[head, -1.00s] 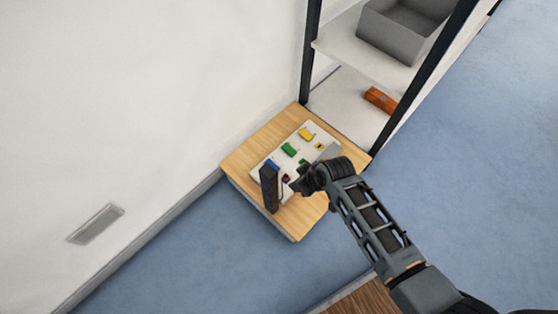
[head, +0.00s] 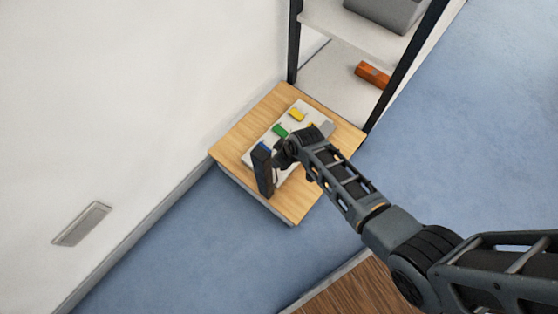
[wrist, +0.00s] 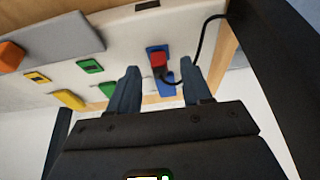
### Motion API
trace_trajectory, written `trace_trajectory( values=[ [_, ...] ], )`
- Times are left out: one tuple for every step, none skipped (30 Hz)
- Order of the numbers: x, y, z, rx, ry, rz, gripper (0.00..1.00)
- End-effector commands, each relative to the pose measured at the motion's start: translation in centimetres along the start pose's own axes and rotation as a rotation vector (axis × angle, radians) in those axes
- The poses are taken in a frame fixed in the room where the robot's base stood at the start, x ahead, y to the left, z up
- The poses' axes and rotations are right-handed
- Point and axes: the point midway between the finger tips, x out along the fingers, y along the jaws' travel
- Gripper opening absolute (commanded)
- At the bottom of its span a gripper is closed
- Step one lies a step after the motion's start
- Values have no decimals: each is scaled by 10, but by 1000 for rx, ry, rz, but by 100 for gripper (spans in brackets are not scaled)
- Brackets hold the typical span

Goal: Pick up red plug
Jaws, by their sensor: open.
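The red plug (wrist: 158,60) shows in the wrist view against a blue block (wrist: 166,83) on a white board (wrist: 115,28). A black cable curves from near the plug to the right. My gripper (wrist: 160,78) is open, with one finger on each side of the plug in the picture. I cannot tell whether the fingers touch it; no grip on it shows. In the head view my gripper (head: 264,172) is over the near left part of the board (head: 311,113), and the arm hides the red plug there.
Green (head: 280,130) and yellow (head: 297,114) blocks sit on the board, which rests on a wooden table (head: 232,140). A wall is at left. A shelf rack (head: 293,50) stands behind, with an orange block (head: 372,74) and a grey bin (head: 388,10).

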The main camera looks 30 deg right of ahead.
Motion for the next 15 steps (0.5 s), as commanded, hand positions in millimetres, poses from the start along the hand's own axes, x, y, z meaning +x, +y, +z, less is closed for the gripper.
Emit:
trace_trajectory(
  values=[
    [0,0,0,0,0,0,49],
    [-1,0,0,0,0,0,49],
    [-1,0,0,0,0,0,49],
    [-1,0,0,0,0,0,49],
    [-1,0,0,0,0,0,47],
    [-1,0,0,0,0,0,43],
    [-1,0,0,0,0,0,40],
    [-1,0,0,0,0,0,37],
    [-1,0,0,0,0,0,34],
    [-1,0,0,0,0,0,31],
    [-1,0,0,0,0,0,28],
    [-1,0,0,0,0,0,24],
    [-1,0,0,0,0,0,21],
    [-1,0,0,0,0,0,18],
    [-1,0,0,0,0,0,14]
  ],
)
